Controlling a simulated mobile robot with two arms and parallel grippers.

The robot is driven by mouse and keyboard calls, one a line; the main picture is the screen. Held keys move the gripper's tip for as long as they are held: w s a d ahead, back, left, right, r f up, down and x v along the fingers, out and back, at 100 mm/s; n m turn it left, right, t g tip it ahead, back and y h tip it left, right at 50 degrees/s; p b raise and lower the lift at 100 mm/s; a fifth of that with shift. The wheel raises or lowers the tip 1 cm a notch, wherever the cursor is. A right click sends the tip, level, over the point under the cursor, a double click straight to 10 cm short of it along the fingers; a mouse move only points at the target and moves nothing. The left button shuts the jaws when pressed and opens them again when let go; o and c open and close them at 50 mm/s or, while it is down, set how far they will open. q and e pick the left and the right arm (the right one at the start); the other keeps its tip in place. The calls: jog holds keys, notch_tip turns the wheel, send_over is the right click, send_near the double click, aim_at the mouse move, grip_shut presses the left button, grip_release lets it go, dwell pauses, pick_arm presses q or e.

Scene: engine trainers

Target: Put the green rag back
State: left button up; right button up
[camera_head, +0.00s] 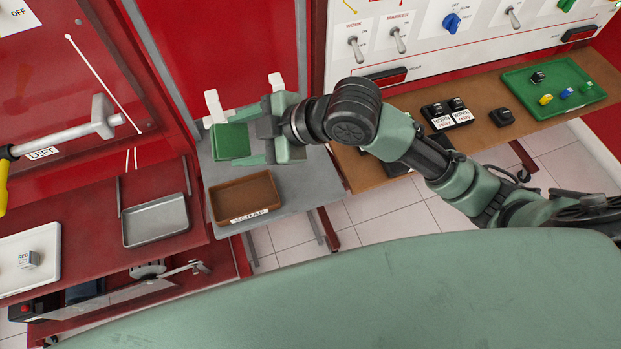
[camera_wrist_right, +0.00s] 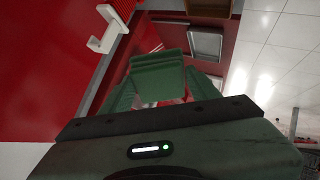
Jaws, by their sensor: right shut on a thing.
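The green rag (camera_head: 230,141) is a folded green piece in front of the red panel, above the grey side table. My right gripper (camera_head: 243,143) is shut on it. In the right wrist view the rag (camera_wrist_right: 158,76) sits between the two green fingers (camera_wrist_right: 158,92). A white hook (camera_head: 214,107) stands just above the rag in the head view, and a second white hook (camera_head: 276,83) is to its right, behind the gripper. I cannot tell whether the rag touches the left hook. My left gripper is not in view.
A brown tray labelled SCRAP (camera_head: 244,197) sits on the grey table (camera_head: 300,192) below the gripper. A metal tray (camera_head: 156,220) is on the red bench at left. The switch panel (camera_head: 420,45) and a green tray (camera_head: 550,88) are at right.

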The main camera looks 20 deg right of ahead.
jog(key=shift+w+d+f+g+h, duration=0.15)
jog(key=shift+f+g+h, duration=0.1)
jog(key=shift+g+h, duration=0.2)
jog(key=d+m+g+h+b, duration=0.1)
jog(key=d+m+g+h, duration=0.3)
jog(key=d, duration=1)
jog(key=shift+t, duration=0.25)
notch_tip(320, 180, down, 14)
jog(key=shift+a+f, duration=0.1)
jog(key=shift+f, duration=2.65)
jog(key=o, duration=1.2)
